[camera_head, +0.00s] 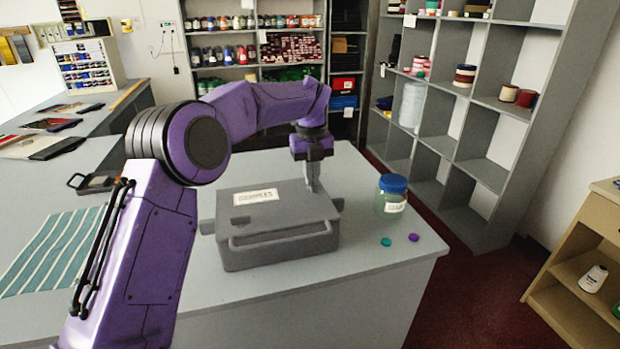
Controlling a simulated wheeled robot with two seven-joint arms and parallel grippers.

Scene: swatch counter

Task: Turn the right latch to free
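A grey case (285,252) with a front handle bar and a white label (256,196) sits closed on the grey counter. The right latch cannot be made out apart from the fingers. My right gripper is out of view.
A blue-lidded jar (392,195) stands right of the case, with a green disc (386,242) and a purple disc (414,237) before it. A striped cloth (52,250) lies at left. Grey shelves (478,170) stand beyond the counter's right edge.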

